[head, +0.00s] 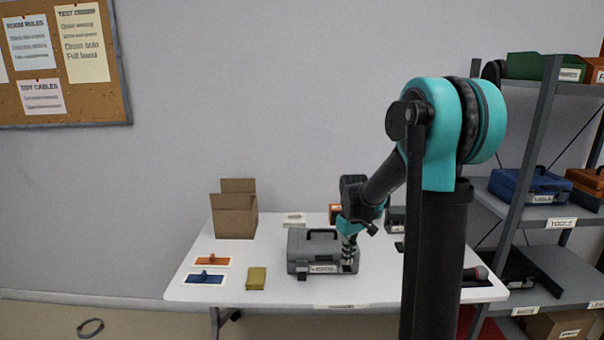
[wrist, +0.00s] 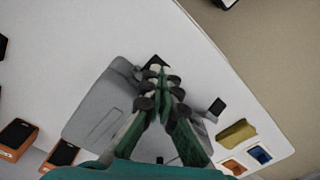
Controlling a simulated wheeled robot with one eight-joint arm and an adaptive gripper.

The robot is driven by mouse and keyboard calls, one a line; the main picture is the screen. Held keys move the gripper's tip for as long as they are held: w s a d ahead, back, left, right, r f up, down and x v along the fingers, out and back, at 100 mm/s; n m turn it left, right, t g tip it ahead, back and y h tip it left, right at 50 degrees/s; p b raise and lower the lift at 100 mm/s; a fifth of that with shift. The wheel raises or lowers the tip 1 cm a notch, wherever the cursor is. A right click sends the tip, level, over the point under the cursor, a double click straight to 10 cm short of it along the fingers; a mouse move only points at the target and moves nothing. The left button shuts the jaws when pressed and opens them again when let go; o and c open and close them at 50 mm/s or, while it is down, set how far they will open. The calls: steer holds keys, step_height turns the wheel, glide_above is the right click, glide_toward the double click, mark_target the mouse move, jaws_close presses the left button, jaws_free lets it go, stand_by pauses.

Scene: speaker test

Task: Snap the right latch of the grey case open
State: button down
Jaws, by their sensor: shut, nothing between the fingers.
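The grey case (head: 312,246) lies closed on the white table, its handle on top and a white label on its front. My gripper (head: 348,262) points down at the case's front right corner. In the wrist view my gripper (wrist: 160,74) is shut and empty, its fingertips close beside the dark right latch (wrist: 155,62). I cannot tell whether they touch. The fingers partly hide the case (wrist: 98,108) and that latch, so its state is unclear. The dark left latch (wrist: 217,106) juts out from the case's front edge.
An olive block (head: 256,278) and orange (head: 212,262) and blue (head: 206,278) pieces on pale plates lie left of the case. An open cardboard box (head: 235,215) stands behind them. A shelf rack (head: 525,150) stands right. The table's front edge is near the case.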

mark_target(347, 270)
steer(key=shift+f, duration=1.55)
stand_by(0.5)
stand_by(0.4)
step_height(347, 270, up, 7)
steer(key=s, duration=0.2)
stand_by(0.7)
steer(key=s+d+f+m+t, duration=0.2)
steer(key=s+f+m, duration=0.1)
steer(key=s, duration=0.7)
steer(key=s+d+f+m+t, duration=0.2)
steer(key=s+f+m, duration=0.1)
steer(key=s, duration=0.7)
steer(key=shift+f, duration=0.85)
